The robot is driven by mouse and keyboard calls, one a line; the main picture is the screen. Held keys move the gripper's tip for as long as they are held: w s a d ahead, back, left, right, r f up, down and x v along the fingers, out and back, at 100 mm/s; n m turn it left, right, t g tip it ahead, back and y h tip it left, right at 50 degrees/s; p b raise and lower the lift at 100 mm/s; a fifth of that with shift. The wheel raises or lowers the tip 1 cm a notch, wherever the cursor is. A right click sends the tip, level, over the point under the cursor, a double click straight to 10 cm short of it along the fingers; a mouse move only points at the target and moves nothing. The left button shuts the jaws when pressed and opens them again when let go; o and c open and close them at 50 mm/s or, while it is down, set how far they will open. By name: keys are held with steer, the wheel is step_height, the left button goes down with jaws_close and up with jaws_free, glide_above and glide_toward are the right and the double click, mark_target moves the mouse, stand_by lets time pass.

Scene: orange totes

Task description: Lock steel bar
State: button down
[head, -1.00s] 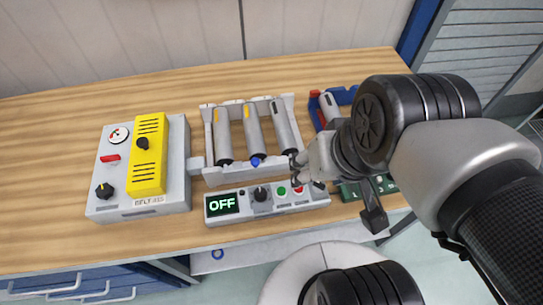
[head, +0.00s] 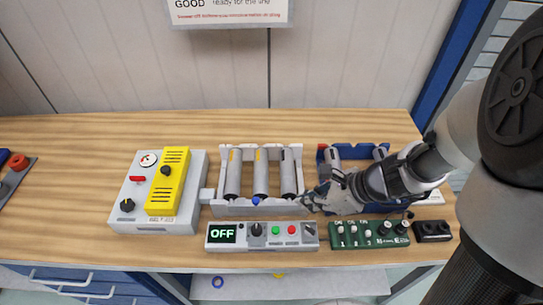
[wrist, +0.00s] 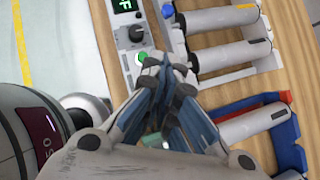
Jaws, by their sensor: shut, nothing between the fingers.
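Three grey metal cylinders (head: 260,172) with yellow marks lie side by side in a white rack (head: 222,209); they also show in the wrist view (wrist: 222,57). I cannot tell which part is the steel bar. A small blue knob (head: 256,201) sits at the rack's front edge. My gripper (head: 308,198) is at the rack's front right corner, its fingers shut and empty. In the wrist view the fingertips (wrist: 172,72) meet beside the rack's edge and near the green button (wrist: 142,57). Whether they touch anything is unclear.
A control box (head: 276,245) reading OFF stands in front of the rack. A blue and red holder (head: 323,157) with grey cylinders is partly behind my arm. A green switch panel (head: 350,243) is at front right. The wooden table's left side is mostly clear.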

mark_target(256, 205)
steer(key=shift+f, duration=0.2)
steer(key=b+x, duration=0.1)
steer(key=x, duration=0.3)
steer(key=a+b+x, duration=0.1)
steer(key=b+x, duration=0.1)
steer(key=x, duration=0.2)
steer(key=r+b+x, duration=0.1)
steer(key=b+x, duration=0.1)
steer(key=x, duration=0.2)
steer(key=shift+w+a, duration=0.2)
steer(key=shift+w, duration=0.2)
steer(key=shift+w+a, duration=0.25)
steer(key=shift+a, duration=0.2)
steer(key=a+b, duration=0.1)
steer(key=a, duration=0.3)
